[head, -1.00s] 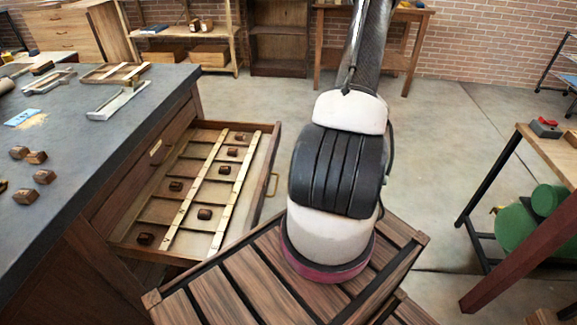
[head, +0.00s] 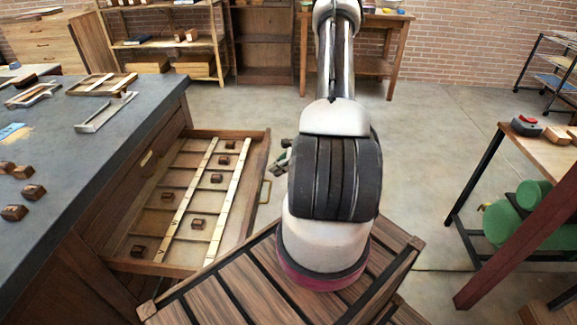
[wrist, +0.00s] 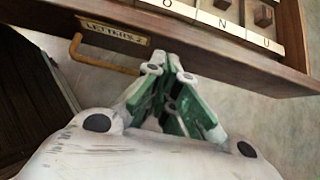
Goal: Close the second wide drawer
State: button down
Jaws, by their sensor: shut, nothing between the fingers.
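The wide drawer (head: 187,268) stands pulled out from the dark workbench, below a shut drawer with a label plate. It holds small wooden letter blocks and pale strips. Its brass handle (head: 265,191) is on the outer front face. In the wrist view the drawer front (wrist: 215,58) crosses the upper part, with a brass label and the handle (wrist: 103,62) at left. My gripper (head: 282,155) is partly hidden behind my arm, just outside the drawer front. In the wrist view its green-and-grey fingers (wrist: 172,62) are together and empty, right of the handle and close to the front; contact cannot be told.
The workbench top (head: 105,150) carries blocks and wooden trays. A side table (head: 545,140) with a red-and-black item stands at right, green cylinders (head: 515,218) below it. Shelves (head: 165,45) line the back wall. Open concrete floor lies beyond the drawer.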

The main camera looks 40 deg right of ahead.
jog(key=shift+w+a, duration=0.55)
jog(key=shift+w+a, duration=0.1)
jog(key=shift+a, duration=0.05)
send_over(185, 177)
jog(key=shift+a, duration=0.1)
dwell(0.4)
